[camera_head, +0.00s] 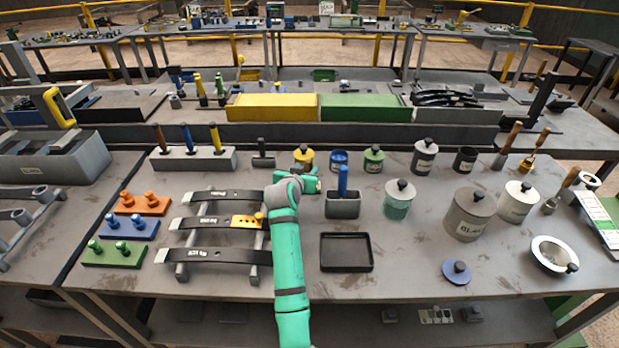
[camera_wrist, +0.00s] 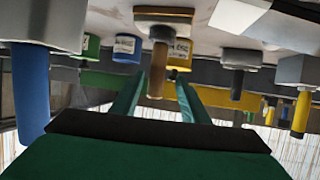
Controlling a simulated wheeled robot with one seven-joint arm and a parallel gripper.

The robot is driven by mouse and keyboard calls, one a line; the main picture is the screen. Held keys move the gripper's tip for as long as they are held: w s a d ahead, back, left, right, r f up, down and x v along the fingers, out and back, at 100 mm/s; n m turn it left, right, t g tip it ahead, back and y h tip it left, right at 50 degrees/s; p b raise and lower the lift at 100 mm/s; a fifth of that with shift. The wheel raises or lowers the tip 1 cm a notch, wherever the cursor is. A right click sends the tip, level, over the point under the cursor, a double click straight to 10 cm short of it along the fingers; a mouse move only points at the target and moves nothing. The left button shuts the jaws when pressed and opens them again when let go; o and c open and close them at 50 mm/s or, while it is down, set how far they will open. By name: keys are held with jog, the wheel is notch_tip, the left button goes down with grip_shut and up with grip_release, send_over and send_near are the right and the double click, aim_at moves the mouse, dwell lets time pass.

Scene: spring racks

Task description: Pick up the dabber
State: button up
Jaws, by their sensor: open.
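In the wrist view, which is upside down, a brown-handled piece on a broad, flat base (camera_wrist: 159,65) stands ahead of my open gripper (camera_wrist: 158,88). It looks like the dabber. Its handle lies between the two green fingers in the picture; I see no clear contact. In the head view my gripper (camera_head: 312,183) hangs low over the table, left of a grey box (camera_head: 343,208) with a blue upright handle (camera_head: 342,180). The dabber is hidden there behind my gripper and arm.
Small yellow (camera_head: 304,156), blue (camera_head: 338,161) and green (camera_head: 374,160) pots stand behind my gripper. A black-handled tool (camera_head: 263,154) stands to their left. A rack of dark bars (camera_head: 215,222) is left of my arm. A black tray (camera_head: 346,252) lies in front.

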jog(key=shift+w+f, duration=0.25)
jog(key=shift+w, duration=0.25)
jog(key=x, duration=0.2)
jog(key=d+x, duration=0.1)
jog(key=x, duration=0.1)
jog(key=shift+w+r, duration=0.1)
jog(key=shift+r, duration=0.05)
jog(key=shift+w+f, duration=0.25)
jog(key=shift+w, duration=0.25)
grip_shut()
jog(key=shift+r, duration=0.1)
